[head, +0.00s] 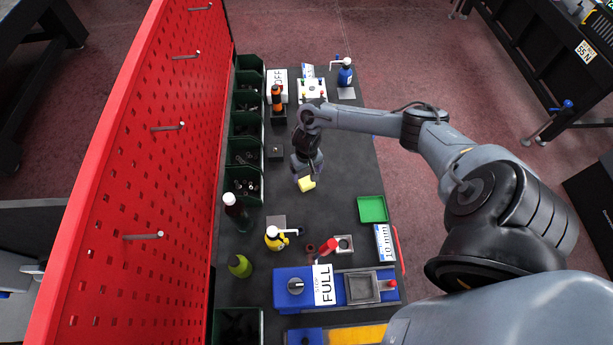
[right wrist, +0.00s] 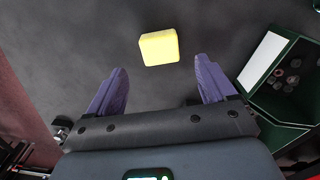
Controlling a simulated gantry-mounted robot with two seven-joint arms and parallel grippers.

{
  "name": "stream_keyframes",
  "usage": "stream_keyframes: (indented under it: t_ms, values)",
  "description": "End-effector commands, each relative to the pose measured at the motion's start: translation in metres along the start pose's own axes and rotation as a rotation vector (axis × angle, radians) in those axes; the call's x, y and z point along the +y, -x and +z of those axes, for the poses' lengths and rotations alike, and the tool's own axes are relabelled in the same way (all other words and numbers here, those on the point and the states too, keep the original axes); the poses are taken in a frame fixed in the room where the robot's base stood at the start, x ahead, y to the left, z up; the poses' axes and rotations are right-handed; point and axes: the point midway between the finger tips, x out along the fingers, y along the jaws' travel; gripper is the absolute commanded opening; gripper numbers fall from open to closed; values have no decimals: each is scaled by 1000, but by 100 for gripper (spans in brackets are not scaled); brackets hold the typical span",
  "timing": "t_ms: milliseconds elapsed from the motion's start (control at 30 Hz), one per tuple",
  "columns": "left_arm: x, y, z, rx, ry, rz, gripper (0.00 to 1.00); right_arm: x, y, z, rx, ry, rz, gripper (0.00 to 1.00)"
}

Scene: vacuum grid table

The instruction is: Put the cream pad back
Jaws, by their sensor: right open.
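The cream pad looks like a small pale yellow block (head: 306,184) lying on the dark table top. It also shows in the right wrist view (right wrist: 159,47), just beyond the fingertips and centred between them. My right gripper (head: 304,174) is near the pad in the head view, at its far side, and partly blocks the view there. In the right wrist view its two purple fingers (right wrist: 161,68) are spread apart with nothing between them. My left gripper is not in view.
A green tray (head: 372,209) lies to the pad's right. A row of dark green bins (head: 244,158) lines the red pegboard (head: 150,150). Bottles, including a yellow one (head: 274,239), stand nearer. A blue fixture (head: 296,286) with a "FULL" sign is at the front.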

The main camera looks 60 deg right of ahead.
Motion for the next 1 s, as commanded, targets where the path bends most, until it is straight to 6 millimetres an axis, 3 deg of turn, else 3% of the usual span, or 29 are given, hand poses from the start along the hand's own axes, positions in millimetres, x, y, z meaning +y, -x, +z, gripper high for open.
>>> stream_keyframes:
  t_ms: [200,400,1000]
  values:
    - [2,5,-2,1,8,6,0,0,37,-1,2,1,-1,84]
    - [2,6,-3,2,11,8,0,0,54,0,0,1,-1,84]
    - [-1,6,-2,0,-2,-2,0,0,58,0,-1,-1,0,84]
